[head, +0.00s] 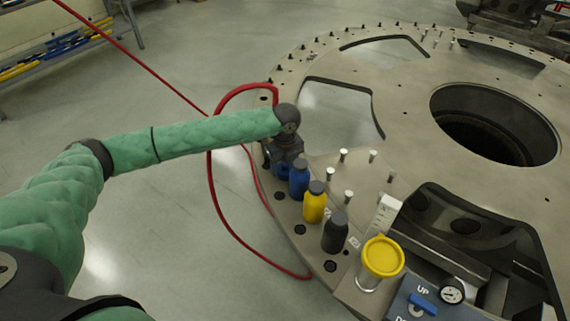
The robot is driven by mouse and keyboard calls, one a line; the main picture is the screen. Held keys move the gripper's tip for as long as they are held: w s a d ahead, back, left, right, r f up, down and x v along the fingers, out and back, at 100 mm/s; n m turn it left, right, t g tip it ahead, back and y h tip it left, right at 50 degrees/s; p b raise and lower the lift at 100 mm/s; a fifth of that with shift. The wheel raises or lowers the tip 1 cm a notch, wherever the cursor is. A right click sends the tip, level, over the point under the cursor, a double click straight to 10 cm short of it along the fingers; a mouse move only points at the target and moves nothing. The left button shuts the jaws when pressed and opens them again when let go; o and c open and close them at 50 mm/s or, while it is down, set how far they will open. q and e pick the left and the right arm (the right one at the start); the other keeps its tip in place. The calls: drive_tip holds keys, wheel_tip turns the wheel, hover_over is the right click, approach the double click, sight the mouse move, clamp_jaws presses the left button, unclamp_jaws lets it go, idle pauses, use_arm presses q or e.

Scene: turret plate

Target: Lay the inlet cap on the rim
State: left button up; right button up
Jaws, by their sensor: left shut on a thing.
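My left arm reaches in from the left, and my left gripper (276,160) points down at the near left rim of the large grey turret plate (415,108). It is shut on a small blue piece (281,171), which looks to be the inlet cap. The gripper hides much of this piece, so I cannot tell whether it touches the rim. A blue bottle (299,181) with a dark top stands close to the right of the gripper. My right gripper is not in view.
A yellow bottle (314,205) and a black bottle (335,235) stand along the rim, before a yellow-lidded jar (382,257). Several metal pins (371,157) stand on the plate. A red hose (212,185) loops around the gripper's left. The plate has large openings.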

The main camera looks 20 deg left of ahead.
use_arm(q)
drive_tip(key=shift+f, duration=0.2)
drive_tip(key=shift+f, duration=0.1)
drive_tip(key=o, duration=0.9)
drive_tip(key=shift+c, duration=0.2)
drive_tip(key=shift+o, duration=0.5)
